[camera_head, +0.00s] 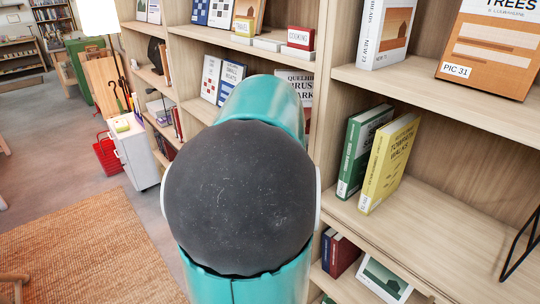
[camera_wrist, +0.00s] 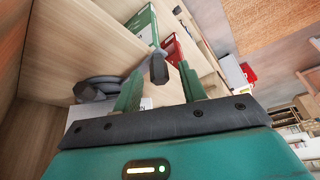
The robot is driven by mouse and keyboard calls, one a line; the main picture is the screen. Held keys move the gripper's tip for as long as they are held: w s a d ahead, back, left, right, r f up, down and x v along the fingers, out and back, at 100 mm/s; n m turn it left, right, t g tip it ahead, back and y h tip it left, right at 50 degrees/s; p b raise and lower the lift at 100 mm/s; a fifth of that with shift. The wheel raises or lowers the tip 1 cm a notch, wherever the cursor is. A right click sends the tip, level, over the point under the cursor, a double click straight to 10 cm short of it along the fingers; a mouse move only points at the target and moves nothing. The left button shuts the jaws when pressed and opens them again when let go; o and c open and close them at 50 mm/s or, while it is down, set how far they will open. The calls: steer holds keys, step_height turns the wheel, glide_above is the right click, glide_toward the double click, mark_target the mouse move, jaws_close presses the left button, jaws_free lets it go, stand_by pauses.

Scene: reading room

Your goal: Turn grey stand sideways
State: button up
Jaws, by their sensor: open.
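In the wrist view, a dark grey rounded piece (camera_wrist: 97,88), which looks like part of the grey stand, rests on a pale wooden shelf left of my gripper. A dark grey, handle-like piece (camera_wrist: 158,70) shows between the two green fingers of my gripper (camera_wrist: 161,68). The left finger hides the stretch between these pieces, so I cannot tell whether they are joined. My gripper is open, with a finger on either side of the handle-like piece; contact is not clear. In the head view, my arm hides the gripper and the stand.
A green book (camera_wrist: 143,24) and a red item (camera_wrist: 172,48) are beyond the fingers. Green (camera_head: 357,150) and yellow (camera_head: 388,160) books lean on the right-hand shelf, with bare board beside them. A white cabinet (camera_head: 133,155) and a red basket (camera_head: 107,155) stand at left.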

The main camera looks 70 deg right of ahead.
steer(key=v, duration=1.3)
